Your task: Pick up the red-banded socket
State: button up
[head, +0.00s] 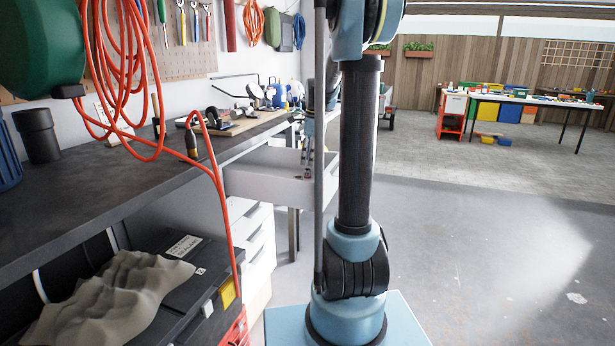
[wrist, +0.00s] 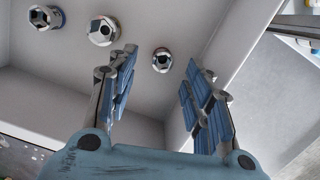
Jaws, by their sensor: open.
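In the wrist view, a small metal socket (wrist: 162,60) with a reddish band stands on the floor of a light grey open drawer (wrist: 40,100), its open end facing the camera. It appears between and beyond my fingertips. My gripper (wrist: 160,66) is open, one blue-padded finger on each side of the socket in the picture, with nothing held. I cannot tell how far the tips are above it. In the head view, the open drawer (head: 262,180) shows beyond my arm, and my gripper (head: 307,160) is small and partly hidden there.
A larger socket (wrist: 102,30) and another with a bluish band (wrist: 46,17) stand left of the reddish one. The drawer's wall (wrist: 235,45) rises close to my right finger. The dark workbench (head: 100,185) and a hanging orange cord (head: 222,200) are at left. Floor at right is clear.

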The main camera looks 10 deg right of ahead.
aim_at(307, 169)
jog(key=shift+w+a+f, duration=0.1)
jog(key=shift+w+f, duration=0.1)
jog(key=shift+f, duration=1.3)
jog(key=shift+w+a+f, duration=0.1)
jog(key=shift+w+f, duration=0.05)
jog(key=shift+f, duration=1.3)
jog(key=shift+c, duration=0.2)
grip_shut()
